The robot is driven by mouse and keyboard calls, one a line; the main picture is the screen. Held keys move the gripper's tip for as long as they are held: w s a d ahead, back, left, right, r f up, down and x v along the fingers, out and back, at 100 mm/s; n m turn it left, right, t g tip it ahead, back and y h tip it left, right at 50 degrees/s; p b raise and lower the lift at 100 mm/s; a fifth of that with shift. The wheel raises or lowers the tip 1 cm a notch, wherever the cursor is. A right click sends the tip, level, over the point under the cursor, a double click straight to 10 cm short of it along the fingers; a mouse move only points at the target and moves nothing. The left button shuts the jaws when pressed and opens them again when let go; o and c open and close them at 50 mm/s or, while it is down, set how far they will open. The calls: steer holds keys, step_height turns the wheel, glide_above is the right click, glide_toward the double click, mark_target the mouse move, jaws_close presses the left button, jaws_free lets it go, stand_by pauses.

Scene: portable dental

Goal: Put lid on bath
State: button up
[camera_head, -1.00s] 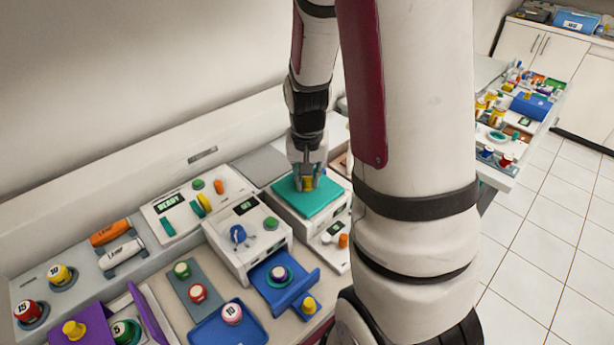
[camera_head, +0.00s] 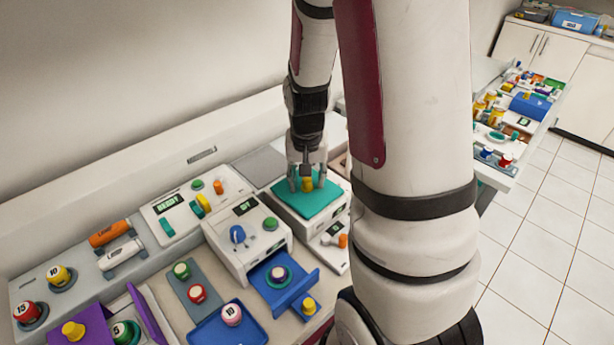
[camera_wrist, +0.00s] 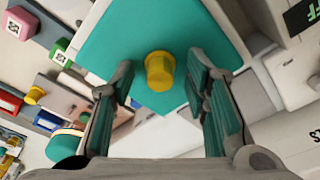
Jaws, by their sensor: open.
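The lid is a teal square plate (camera_head: 318,206) with a yellow knob (camera_head: 307,184) at its middle. It lies on top of a white box-shaped bath (camera_head: 322,225) on the counter. In the wrist view the lid (camera_wrist: 115,45) fills the upper middle, with its knob (camera_wrist: 160,72) between my fingers. My gripper (camera_head: 307,182) is open, with a finger on each side of the knob and a gap to it. The wrist view also shows my gripper (camera_wrist: 162,95) with fingers apart. The bath's inside is hidden under the lid.
Left of the bath stands a white device with a blue knob (camera_head: 237,233) and an open blue drawer (camera_head: 285,290). A control panel with a display (camera_head: 167,204) stands farther left. A small panel with an orange button (camera_head: 343,241) is in front of the bath.

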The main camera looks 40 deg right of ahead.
step_height(320, 180, up, 12)
steer(key=s+a, duration=0.1)
steer(key=shift+s, duration=0.15)
stand_by(0.3)
steer(key=shift+a+f, duration=0.1)
steer(key=s+a+r+n+t, duration=0.1)
steer(key=s+a+r+n, duration=0.3)
steer(key=s+a, duration=0.3)
steer(key=s+a+r+n+t+y, duration=0.1)
steer(key=s+a+r+n+t, duration=0.1)
steer(key=s+a+r+n, duration=0.2)
steer(key=s+a+r, duration=0.1)
steer(key=s+a, duration=0.2)
steer(key=a, duration=0.2)
steer(key=shift+a+n, duration=0.2)
steer(key=shift+n, duration=0.1)
steer(key=shift+s+r, duration=0.1)
